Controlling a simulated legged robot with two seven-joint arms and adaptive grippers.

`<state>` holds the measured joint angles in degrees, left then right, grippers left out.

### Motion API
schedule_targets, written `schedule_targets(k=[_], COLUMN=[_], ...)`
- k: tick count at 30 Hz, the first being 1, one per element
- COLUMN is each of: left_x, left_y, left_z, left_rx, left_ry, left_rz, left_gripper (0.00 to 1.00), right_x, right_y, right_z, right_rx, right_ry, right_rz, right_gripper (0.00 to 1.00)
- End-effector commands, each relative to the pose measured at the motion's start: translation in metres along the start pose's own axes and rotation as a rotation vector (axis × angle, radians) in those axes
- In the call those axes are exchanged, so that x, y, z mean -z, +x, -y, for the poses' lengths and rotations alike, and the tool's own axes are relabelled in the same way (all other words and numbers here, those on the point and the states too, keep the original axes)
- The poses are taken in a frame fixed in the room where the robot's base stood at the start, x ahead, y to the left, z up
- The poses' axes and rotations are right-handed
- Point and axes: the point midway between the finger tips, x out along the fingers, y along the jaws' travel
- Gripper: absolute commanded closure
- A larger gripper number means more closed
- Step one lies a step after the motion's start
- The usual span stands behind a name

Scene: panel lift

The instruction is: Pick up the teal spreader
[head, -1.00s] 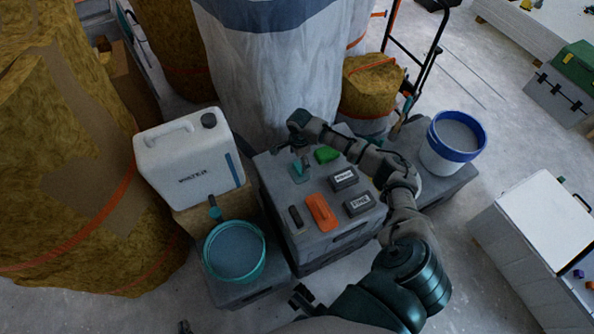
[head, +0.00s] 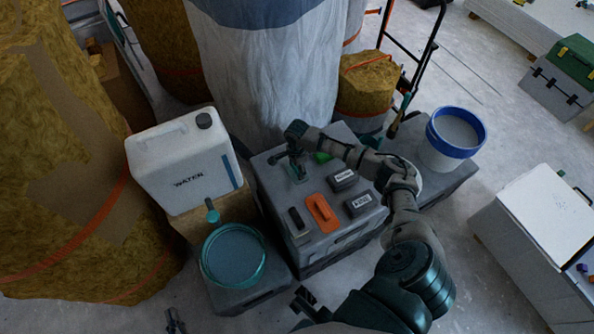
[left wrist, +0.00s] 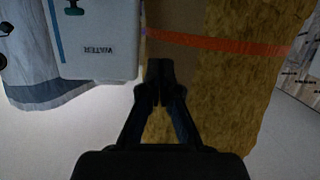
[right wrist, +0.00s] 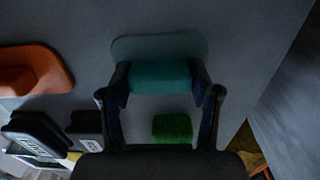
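The teal spreader (head: 299,172) lies on top of the grey case (head: 268,178), at its far left part. In the right wrist view its teal handle (right wrist: 160,76) stands between the two fingers, with its flat plate under it. My right gripper (right wrist: 160,88) is lowered around the handle, fingers wide apart, one on each side. I see no clear gap at the finger pads, but no clear grip either. It partly hides the spreader in the head view. My left gripper (left wrist: 160,68) is shut and empty, away from the case; a little of it shows at the head view's bottom edge (head: 175,322).
On the case lie an orange float (head: 322,212), a green sponge (right wrist: 172,128), a dark brush (head: 297,221) and two dark labelled blocks (head: 343,179). A water canister (head: 185,165) and teal bucket (head: 232,258) stand left. A blue-rimmed bucket (head: 455,133) stands right.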

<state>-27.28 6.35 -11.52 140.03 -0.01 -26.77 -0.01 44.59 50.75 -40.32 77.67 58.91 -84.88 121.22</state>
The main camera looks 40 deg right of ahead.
Motion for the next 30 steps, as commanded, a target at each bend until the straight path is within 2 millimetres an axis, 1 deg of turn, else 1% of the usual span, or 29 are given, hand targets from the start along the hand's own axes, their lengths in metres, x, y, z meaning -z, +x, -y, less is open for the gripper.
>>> schedule_targets(k=[9, 12, 14, 17, 20, 24, 27, 30], left_x=[0.000, 0.000, -0.007, -0.016, -0.031, -0.055, -0.070, -0.082], left_y=[0.000, -0.001, -0.003, -0.009, -0.018, -0.036, -0.051, -0.063], left_z=[0.000, 0.000, 0.002, 0.004, 0.007, 0.012, 0.016, 0.018], left_rx=[0.000, 0.000, 0.004, 0.009, 0.017, 0.030, 0.038, 0.044], left_ry=[0.000, 0.000, 0.002, 0.005, 0.007, 0.008, 0.008, 0.007], left_rz=[0.001, 0.014, 0.053, 0.126, 0.235, 0.415, 0.530, 0.616], left_gripper=[1.00, 1.00, 1.00, 1.00, 1.00, 1.00, 1.00, 1.00], right_x=[0.000, 0.000, 0.000, 0.000, 0.000, -0.001, -0.001, 0.000], right_y=[0.000, -0.004, -0.009, -0.021, -0.038, -0.065, -0.081, -0.092], right_z=[0.000, 0.000, 0.000, 0.001, 0.001, 0.001, 0.001, 0.001], right_rx=[-0.001, 0.000, 0.002, 0.003, 0.006, 0.006, 0.005, 0.003], right_ry=[0.000, 0.000, 0.000, -0.001, 0.000, 0.000, 0.000, 0.000], right_rz=[0.000, 0.001, 0.002, 0.002, 0.003, 0.003, 0.003, 0.002], right_gripper=[0.74, 0.74, 0.74, 0.74, 0.74, 0.74, 0.74, 0.74])
